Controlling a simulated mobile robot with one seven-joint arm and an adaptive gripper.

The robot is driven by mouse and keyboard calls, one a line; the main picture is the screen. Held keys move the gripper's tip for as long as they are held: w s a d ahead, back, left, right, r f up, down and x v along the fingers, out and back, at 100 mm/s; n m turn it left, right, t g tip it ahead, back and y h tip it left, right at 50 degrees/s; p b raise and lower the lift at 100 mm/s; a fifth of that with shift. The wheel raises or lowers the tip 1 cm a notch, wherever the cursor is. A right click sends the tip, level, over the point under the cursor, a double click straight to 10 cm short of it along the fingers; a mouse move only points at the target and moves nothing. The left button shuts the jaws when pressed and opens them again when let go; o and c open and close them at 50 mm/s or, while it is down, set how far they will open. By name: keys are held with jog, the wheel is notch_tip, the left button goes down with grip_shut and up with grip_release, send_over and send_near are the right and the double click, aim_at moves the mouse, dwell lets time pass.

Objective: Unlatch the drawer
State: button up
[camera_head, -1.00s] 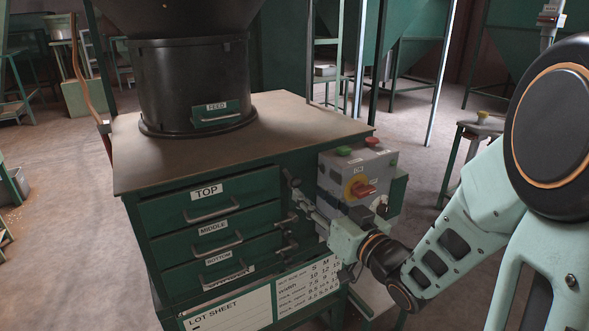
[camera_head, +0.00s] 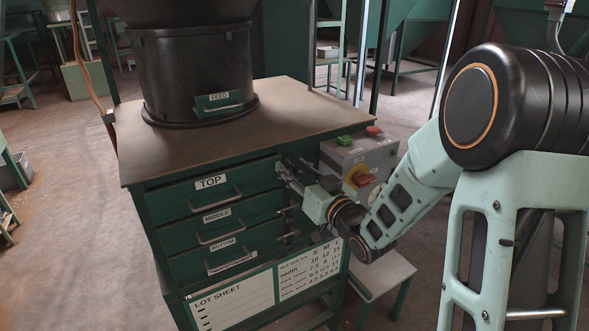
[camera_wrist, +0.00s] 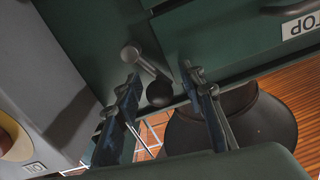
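The green cabinet (camera_head: 160,255) has three drawers: the top drawer (camera_head: 175,205), the middle drawer (camera_head: 178,238) and the bottom drawer (camera_head: 190,267). All look shut. In the wrist view, a dark latch lever with ball ends (camera_wrist: 160,92) sits beside the top drawer, whose TOP label (camera_wrist: 300,24) appears upside down. My gripper (camera_wrist: 161,80) is open, one finger on each side of the lever; contact is not clear. In the head view, my gripper (camera_head: 286,170) is at the top drawer's right end and hides most of that latch. The middle latch (camera_head: 288,210) and bottom latch (camera_head: 289,236) show below.
A grey control box (camera_head: 355,158) with green and red buttons and a red-yellow switch stands close to the right of my gripper. A black hopper base (camera_head: 195,75) stands on the cabinet top (camera_head: 140,150). A small pale stool (camera_head: 378,275) is at lower right.

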grip_shut()
jog(key=m, duration=0.1)
jog(key=d+m, duration=0.1)
jog(key=m, duration=0.1)
jog(key=w+m, duration=0.1)
jog(key=m, duration=0.1)
jog(key=shift+d+r, duration=0.1)
jog(key=shift+d, duration=0.05)
dwell(0.5)
grip_release()
jog(key=shift+d+r, duration=0.1)
jog(key=v, duration=1.2)
jog(key=shift+w, duration=0.1)
